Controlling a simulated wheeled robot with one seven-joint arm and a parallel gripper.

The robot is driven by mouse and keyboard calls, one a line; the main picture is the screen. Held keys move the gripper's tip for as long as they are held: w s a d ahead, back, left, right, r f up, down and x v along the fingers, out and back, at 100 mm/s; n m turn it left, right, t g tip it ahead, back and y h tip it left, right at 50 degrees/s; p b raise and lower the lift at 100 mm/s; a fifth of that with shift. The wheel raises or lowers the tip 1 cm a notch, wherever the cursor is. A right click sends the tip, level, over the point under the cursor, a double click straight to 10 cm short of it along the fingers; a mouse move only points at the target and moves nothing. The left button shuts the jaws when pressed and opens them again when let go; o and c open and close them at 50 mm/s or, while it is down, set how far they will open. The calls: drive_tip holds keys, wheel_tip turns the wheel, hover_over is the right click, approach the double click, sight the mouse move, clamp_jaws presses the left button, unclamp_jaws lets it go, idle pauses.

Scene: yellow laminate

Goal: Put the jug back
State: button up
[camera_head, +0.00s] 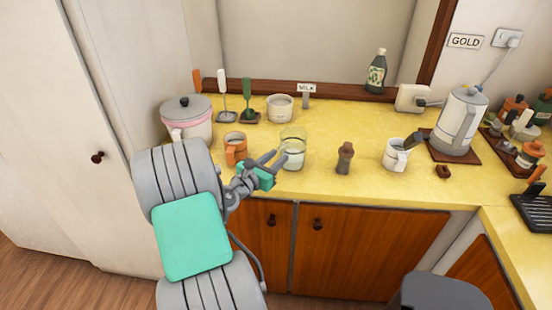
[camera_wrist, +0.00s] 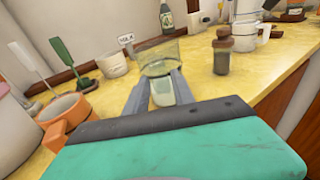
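A clear glass jug (camera_head: 292,146) with white content in its lower part stands on the yellow counter, near the middle. In the wrist view the jug (camera_wrist: 166,56) is straight ahead, its rim above my fingertips. My gripper (camera_head: 280,157) reaches it from the left, low on its side. In the wrist view the two fingers of my gripper (camera_wrist: 162,80) are apart, with a pale rounded part of the jug showing between them. Whether either finger touches the glass is unclear.
An orange mug (camera_head: 235,150) stands close left of my gripper. A brown-topped shaker (camera_head: 345,158) and a white mug (camera_head: 395,155) stand to the right. A white bowl (camera_head: 280,108) is behind. The counter (camera_head: 335,120) between jug and sign looks mostly clear.

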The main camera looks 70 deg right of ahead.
drive_tip(key=shift+o, duration=0.5)
drive_tip(key=o, duration=0.4)
drive_tip(key=shift+f, duration=0.1)
drive_tip(key=shift+c, duration=0.3)
drive_tip(key=shift+w+a+r+p, duration=0.15)
drive_tip(key=shift+a+r+p, duration=0.15)
drive_tip(key=shift+a, duration=0.05)
drive_tip(key=r+p+v, duration=0.1)
drive_tip(key=p+v, duration=0.2)
drive_tip(key=v, duration=0.3)
drive_tip(key=shift+a+r, duration=0.15)
drive_tip(key=shift+r, duration=0.15)
